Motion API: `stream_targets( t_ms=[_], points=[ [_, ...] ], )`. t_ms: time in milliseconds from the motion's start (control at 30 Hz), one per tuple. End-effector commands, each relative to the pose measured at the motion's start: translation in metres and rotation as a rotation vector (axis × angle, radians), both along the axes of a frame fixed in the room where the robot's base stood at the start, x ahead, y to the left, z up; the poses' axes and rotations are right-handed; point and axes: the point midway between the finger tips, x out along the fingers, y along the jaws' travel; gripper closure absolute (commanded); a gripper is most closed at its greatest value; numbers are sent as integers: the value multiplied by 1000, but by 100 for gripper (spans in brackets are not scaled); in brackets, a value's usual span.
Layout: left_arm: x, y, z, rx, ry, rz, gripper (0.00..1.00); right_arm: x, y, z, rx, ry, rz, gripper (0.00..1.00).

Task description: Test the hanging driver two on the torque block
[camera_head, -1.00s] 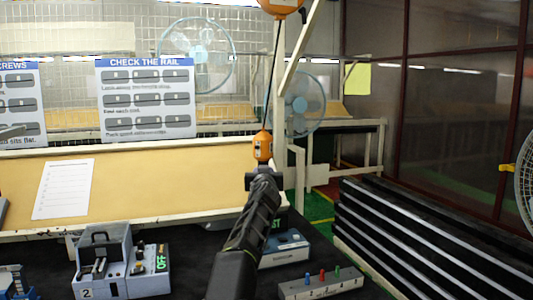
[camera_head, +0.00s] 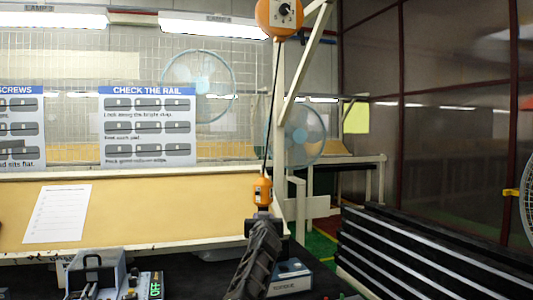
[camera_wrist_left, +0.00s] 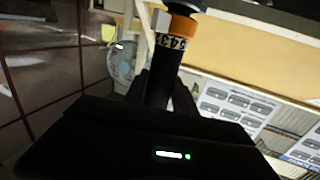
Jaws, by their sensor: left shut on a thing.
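The hanging driver (camera_head: 262,190), with an orange top, hangs upright on a black cable from an orange balancer reel (camera_head: 280,17). My left gripper (camera_head: 262,222) is shut on it just below the orange part, and my black arm hides its lower end. In the left wrist view the driver's dark body (camera_wrist_left: 163,75) stands between the jaws (camera_wrist_left: 160,97), below an orange collar and a band of digits. The torque block (camera_head: 290,282), a blue-grey box, stands on the dark bench behind and right of my arm, partly hidden. My right gripper is not in view.
A grey handled unit (camera_head: 98,275) with a green OFF display stands at the lower left. A white post (camera_head: 282,120) rises beside the cable. A paper sheet (camera_head: 57,213) lies on the tan board. Black ribbed stacked panels (camera_head: 420,255) fill the right.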

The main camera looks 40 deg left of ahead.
Motion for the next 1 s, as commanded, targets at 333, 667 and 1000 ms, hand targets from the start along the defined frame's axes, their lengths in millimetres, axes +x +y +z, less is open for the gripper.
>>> stream_targets(
  t_ms=[333,667,1000],
  points=[
    [0,0,0,0,0,0,100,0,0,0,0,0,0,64],
    [0,0,-4,-1,-1,0,100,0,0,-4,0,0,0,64],
    [0,0,-9,-1,1,0,100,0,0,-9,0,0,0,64]
  ],
)
